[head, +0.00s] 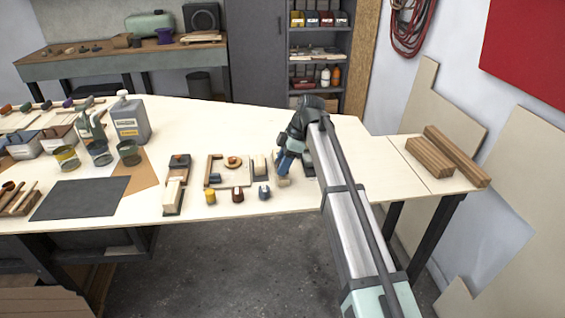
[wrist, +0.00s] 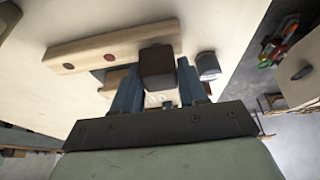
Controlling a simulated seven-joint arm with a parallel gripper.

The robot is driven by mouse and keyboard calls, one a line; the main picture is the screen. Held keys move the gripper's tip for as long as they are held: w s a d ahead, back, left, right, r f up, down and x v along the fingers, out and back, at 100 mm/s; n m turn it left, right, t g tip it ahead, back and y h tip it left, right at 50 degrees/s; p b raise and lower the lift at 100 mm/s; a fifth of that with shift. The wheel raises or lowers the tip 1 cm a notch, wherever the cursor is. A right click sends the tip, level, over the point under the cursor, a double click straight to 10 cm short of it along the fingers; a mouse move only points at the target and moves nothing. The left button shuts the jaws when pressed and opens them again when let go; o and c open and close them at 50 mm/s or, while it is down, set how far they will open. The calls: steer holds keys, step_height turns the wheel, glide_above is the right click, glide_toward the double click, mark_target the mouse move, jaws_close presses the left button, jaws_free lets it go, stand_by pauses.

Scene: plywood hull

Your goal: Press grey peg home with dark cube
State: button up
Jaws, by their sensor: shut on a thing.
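My gripper (wrist: 157,92) has blue fingers and is shut on a dark brown cube (wrist: 157,68) in the wrist view. The cube is in front of a pale wooden bar (wrist: 130,43); whether it touches the bar I cannot tell. Two dark reddish round spots (wrist: 110,57) show on the bar's face. I cannot pick out the grey peg in either view; it may be hidden behind the cube or fingers. In the head view my gripper (head: 285,162) is low over the table, beside small wooden pieces; the cube cannot be made out there.
On the table (head: 330,195), a wooden frame piece (head: 213,165) and a block with a dark top (head: 180,160) lie left of my gripper. Wooden beams (head: 455,155) lie far right.

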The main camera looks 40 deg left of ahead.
steer(key=shift+f, duration=0.7)
stand_by(0.9)
steer(key=shift+r, duration=0.1)
steer(key=shift+r, duration=2.25)
